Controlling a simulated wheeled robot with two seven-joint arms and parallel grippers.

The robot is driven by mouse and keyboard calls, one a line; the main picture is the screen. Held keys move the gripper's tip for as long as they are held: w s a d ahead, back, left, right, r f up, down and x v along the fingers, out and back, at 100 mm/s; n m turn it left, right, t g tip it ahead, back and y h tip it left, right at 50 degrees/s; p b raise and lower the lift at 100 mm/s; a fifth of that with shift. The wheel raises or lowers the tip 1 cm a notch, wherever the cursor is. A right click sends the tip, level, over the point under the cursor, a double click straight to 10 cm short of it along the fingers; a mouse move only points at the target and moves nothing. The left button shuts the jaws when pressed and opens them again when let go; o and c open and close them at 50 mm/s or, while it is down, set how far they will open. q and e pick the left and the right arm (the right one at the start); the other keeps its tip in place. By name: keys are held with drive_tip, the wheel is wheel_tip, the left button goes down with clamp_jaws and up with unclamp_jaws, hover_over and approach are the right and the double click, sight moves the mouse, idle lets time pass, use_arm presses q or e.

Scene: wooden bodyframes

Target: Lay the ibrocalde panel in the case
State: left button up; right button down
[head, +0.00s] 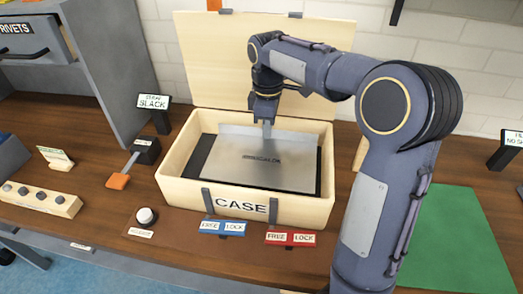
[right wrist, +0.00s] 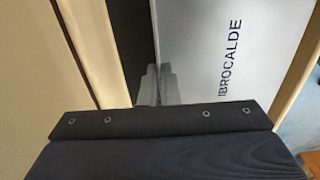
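The ibrocalde panel (head: 262,165) is a grey metal sheet with its name printed on it and a lighter raised strip along its back edge. It lies inside the open wooden case (head: 180,190), within the walls, and dark floor shows beside it. Whether it rests flat on the floor is unclear. My right gripper (head: 267,130) reaches down at the panel's back edge. In the right wrist view its fingers (right wrist: 156,85) sit close together on both sides of the edge of the panel (right wrist: 215,50). My left gripper is not in view.
The case lid (head: 210,60) stands open at the back. In front are a blue FREE/LOCK plate (head: 222,228), a red one (head: 290,238) and a round knob (head: 146,216). A SLACK sign (head: 153,101) stands left, with an orange-tipped lever (head: 118,180). A green mat (head: 455,240) lies right.

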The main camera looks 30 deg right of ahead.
drive_tip(key=shift+f+b, duration=0.4)
drive_tip(key=shift+f, duration=3)
drive_tip(key=shift+f, duration=0.25)
drive_tip(key=c, duration=1.7)
unclamp_jaws()
drive_tip(key=shift+r, duration=0.1)
wheel_tip(320, 180, up, 12)
drive_tip(key=shift+r+p, duration=0.15)
drive_tip(key=shift+p, duration=0.85)
